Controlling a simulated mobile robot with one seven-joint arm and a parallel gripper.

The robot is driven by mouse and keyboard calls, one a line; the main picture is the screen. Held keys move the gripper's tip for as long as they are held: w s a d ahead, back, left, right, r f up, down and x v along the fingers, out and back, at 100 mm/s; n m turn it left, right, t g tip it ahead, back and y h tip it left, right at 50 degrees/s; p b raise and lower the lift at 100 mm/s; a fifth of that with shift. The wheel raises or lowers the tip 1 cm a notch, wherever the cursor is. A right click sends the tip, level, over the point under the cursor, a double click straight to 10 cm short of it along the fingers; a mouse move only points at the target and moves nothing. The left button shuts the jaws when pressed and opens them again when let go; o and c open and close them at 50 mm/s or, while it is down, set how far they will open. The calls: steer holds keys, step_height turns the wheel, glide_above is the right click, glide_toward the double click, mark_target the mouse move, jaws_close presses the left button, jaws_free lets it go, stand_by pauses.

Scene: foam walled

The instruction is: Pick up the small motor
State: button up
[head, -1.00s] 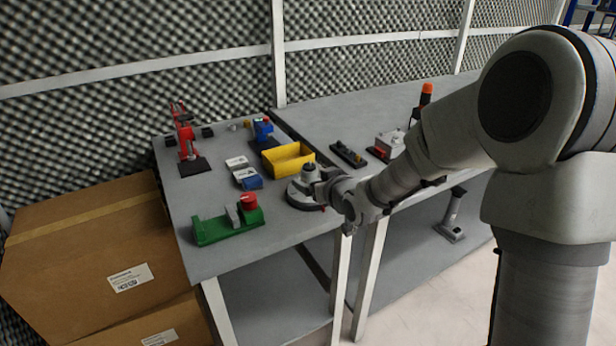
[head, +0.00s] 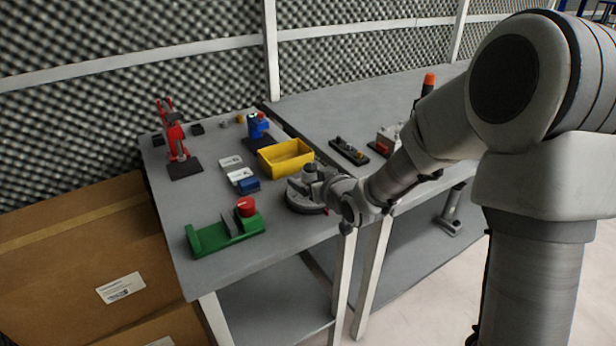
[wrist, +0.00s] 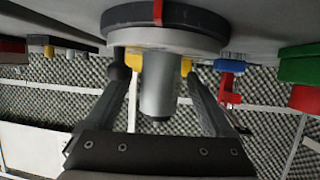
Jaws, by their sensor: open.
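The small motor appears to be the grey cylinder (head: 309,170) standing upright on a round dark base with a red mark (head: 300,204), near the front right of the left table. In the wrist view, which looks upside down, the cylinder (wrist: 158,92) hangs from the round base (wrist: 165,18) and lies between my two fingers. My gripper (wrist: 158,74) is open, with one finger on each side of the cylinder and visible gaps between. In the head view my gripper (head: 322,180) reaches in from the right and partly hides the base.
A yellow bin (head: 286,158) stands just behind the motor. A green fixture with a red knob (head: 225,234) lies front left. A blue device (head: 258,127) and a red clamp (head: 176,140) stand farther back. Cardboard boxes (head: 85,260) stand left of the table.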

jaws_close()
stand_by(0.3)
steer(key=shift+r, duration=0.15)
